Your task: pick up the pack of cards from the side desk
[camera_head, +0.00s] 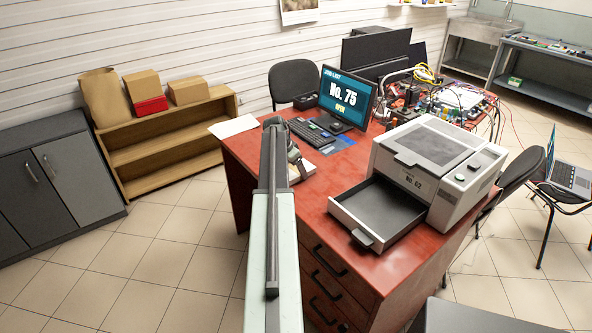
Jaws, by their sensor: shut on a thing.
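My arm reaches forward over the red desk (335,212), and it hides part of the desk's left side. My gripper (297,163) is small and partly hidden behind my arm, low over the desk in front of the keyboard. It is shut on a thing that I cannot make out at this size. A pale flat item (305,174) shows just under or beside the gripper. I cannot pick out a pack of cards for certain anywhere in view.
A grey machine (440,160) with an open drawer (345,209) fills the desk's right side. A monitor (346,97) and keyboard (308,132) stand behind the gripper. A wooden shelf (160,127) with boxes and dark cabinets (78,180) line the left wall. The tiled floor between is clear.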

